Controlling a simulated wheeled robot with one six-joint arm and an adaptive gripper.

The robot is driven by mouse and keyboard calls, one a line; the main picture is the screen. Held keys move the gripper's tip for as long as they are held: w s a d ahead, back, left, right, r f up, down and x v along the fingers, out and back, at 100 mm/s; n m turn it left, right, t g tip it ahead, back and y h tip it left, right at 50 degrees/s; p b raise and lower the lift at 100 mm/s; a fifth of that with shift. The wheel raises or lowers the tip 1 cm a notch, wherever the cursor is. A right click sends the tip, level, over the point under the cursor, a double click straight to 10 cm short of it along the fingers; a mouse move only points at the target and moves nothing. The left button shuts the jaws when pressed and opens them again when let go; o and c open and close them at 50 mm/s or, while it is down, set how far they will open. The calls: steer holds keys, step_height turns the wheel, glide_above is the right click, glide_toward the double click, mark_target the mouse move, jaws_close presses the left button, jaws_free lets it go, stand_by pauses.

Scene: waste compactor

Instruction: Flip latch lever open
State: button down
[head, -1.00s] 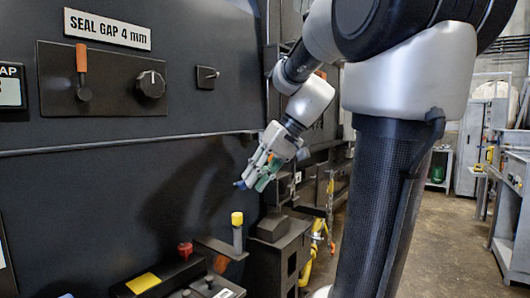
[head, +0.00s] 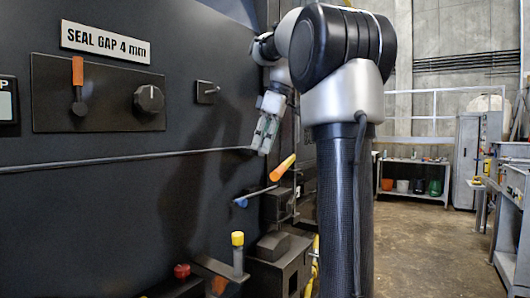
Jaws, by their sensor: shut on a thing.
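My gripper (head: 262,148) points down beside the dark machine wall, with its fingers close together. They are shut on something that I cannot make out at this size. An orange-and-yellow handle (head: 283,167) slants just below and to the right of the fingertips, with a visible gap in the picture. A thin dark rod with a blue knob (head: 241,202) lies below it. I cannot tell which of these is the latch lever.
A yellow-capped post (head: 238,252) and a red knob (head: 181,271) stand low in front. Open floor (head: 430,240) lies to the right, with a workbench (head: 515,215) at its edge.

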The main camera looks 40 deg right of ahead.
steer(key=x, duration=0.9)
steer(key=shift+s+d+r, duration=0.3)
steer(key=shift+s+d, duration=0.4)
steer(key=shift+s, duration=0.1)
steer(key=shift+s+d+r, duration=0.3)
steer(key=shift+s+d, duration=0.4)
steer(key=shift+s, duration=0.05)
